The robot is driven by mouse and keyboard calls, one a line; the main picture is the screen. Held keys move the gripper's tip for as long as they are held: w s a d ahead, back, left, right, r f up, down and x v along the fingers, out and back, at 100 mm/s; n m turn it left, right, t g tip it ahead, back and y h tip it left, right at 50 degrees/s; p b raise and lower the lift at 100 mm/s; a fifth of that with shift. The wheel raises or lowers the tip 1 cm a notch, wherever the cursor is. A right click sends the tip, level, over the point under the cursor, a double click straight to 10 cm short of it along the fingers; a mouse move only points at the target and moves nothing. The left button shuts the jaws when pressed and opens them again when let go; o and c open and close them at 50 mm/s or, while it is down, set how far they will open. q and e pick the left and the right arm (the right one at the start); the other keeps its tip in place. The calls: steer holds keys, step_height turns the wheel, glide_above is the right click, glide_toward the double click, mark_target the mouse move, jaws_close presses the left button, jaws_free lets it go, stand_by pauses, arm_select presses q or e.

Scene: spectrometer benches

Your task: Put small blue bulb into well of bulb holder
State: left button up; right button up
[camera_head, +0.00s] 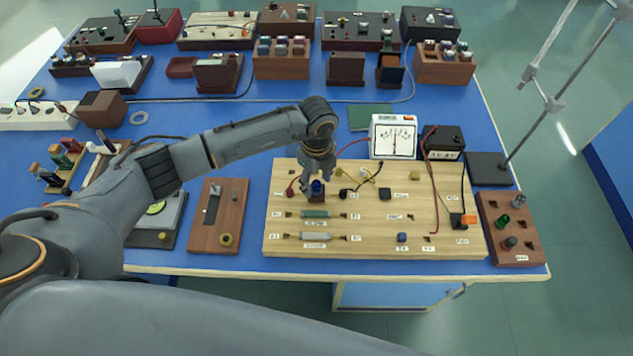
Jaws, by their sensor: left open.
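The small blue bulb (317,187) is at the small dark bulb holder (317,198) on the left part of the wooden circuit board (375,215). It looks upright in the top of the holder; how deep it sits in the well cannot be told at this size. My left gripper (317,178) points down directly above the bulb, with its fingers open around or just over it. The fingers hide part of the bulb's upper side. My right gripper is not in view.
Wires and small parts lie on the board around the holder. A white meter (394,137) and a black box (444,142) stand behind it. A brown rack with bulbs (510,232) is at the right, a brown switch board (218,217) at the left.

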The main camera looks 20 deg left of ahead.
arm_select(q)
step_height(320, 180, up, 11)
stand_by(0.3)
steer(key=shift+f, duration=0.15)
